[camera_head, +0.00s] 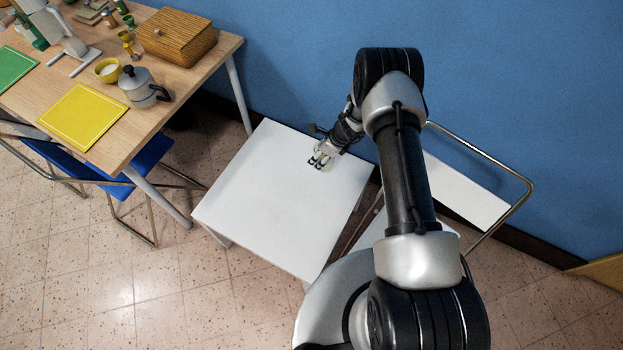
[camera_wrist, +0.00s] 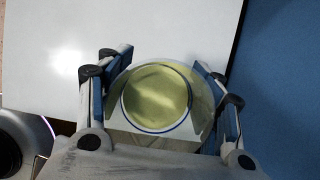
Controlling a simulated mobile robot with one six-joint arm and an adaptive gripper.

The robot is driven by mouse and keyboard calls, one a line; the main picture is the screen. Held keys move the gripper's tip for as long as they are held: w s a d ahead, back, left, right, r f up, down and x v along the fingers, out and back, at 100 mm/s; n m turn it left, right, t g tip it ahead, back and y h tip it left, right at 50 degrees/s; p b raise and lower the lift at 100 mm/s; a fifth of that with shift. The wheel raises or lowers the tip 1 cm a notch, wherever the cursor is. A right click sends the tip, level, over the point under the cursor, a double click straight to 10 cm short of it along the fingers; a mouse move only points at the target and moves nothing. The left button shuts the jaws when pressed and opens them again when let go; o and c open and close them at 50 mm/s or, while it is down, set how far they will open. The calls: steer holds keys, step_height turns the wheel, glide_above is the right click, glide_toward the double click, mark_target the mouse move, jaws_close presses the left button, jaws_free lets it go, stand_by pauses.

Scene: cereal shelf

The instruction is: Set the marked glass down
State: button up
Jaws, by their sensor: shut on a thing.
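A clear round glass (camera_wrist: 157,97) with a yellow-green inside and a dark blue ring shows in the wrist view, seen from above. My gripper (camera_wrist: 163,72) is shut on it, with one finger on each side. In the head view my gripper (camera_head: 319,160) is over the right back part of the white table (camera_head: 270,205). The glass is too small to make out clearly there. I cannot tell whether its base touches the tabletop. No mark on the glass can be read.
The white tabletop is otherwise bare, with free room left and in front of my gripper. A blue wall (camera_head: 290,60) stands close behind.

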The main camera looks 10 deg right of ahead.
step_height(320, 180, down, 14)
steer(key=b, duration=0.4)
steer(key=shift+f+b, duration=0.25)
steer(key=shift+b, duration=0.15)
steer(key=shift+f, duration=0.1)
steer(key=o, duration=1.4)
steer(key=shift+c, duration=0.2)
